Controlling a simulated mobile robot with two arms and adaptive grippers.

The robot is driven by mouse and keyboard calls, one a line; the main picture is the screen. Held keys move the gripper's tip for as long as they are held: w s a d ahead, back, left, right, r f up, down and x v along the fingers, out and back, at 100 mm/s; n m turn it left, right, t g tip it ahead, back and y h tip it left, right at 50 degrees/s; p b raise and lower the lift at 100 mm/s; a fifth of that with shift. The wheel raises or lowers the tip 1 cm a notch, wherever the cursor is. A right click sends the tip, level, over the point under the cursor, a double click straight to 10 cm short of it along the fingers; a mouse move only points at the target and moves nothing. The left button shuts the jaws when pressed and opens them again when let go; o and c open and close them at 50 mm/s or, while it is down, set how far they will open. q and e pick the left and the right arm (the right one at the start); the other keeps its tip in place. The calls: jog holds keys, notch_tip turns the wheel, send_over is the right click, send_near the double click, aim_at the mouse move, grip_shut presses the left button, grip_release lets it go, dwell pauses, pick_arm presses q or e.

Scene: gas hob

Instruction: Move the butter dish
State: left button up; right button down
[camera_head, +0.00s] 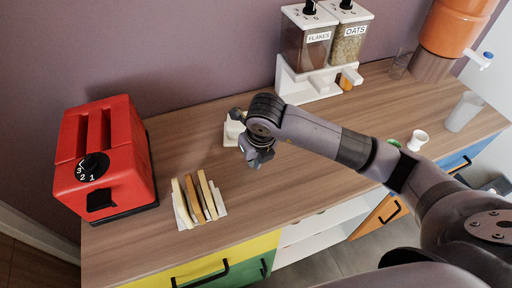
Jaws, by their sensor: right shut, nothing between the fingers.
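A small white object (231,133), which looks like the butter dish, stands on the wooden counter (300,185) near the middle. My right arm's wrist hides part of it, so its full shape and lid cannot be made out. My right gripper (259,161) hangs just right of and in front of it, pointing down, shut with nothing in it. Whether the gripper touches the white object cannot be told. My left gripper is not in view.
A red toaster (105,157) and a rack of toast slices (197,199) stand on the left. The cereal dispenser (322,50) is at the back. A white cup (418,140), green item (394,143), glass tumbler (463,111) and orange water dispenser (455,25) are on the right.

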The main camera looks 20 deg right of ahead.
jog(key=w, duration=0.3)
jog(key=shift+w+a+r+p, duration=0.2)
jog(key=shift+a+p, duration=0.1)
jog(key=shift+p, duration=0.1)
jog(key=shift+w, duration=0.2)
jog(key=shift+w+a+f+b, duration=0.1)
jog(key=shift+w+f+b, duration=0.05)
jog(key=shift+w+b, duration=0.25)
jog(key=w+b, duration=0.2)
jog(key=w, duration=0.1)
jog(key=shift+w+a+b, duration=0.15)
jog(key=shift+a+b, duration=0.15)
jog(key=shift+b, duration=0.1)
jog(key=shift+w+a, duration=0.1)
jog(key=shift+w, duration=0.35)
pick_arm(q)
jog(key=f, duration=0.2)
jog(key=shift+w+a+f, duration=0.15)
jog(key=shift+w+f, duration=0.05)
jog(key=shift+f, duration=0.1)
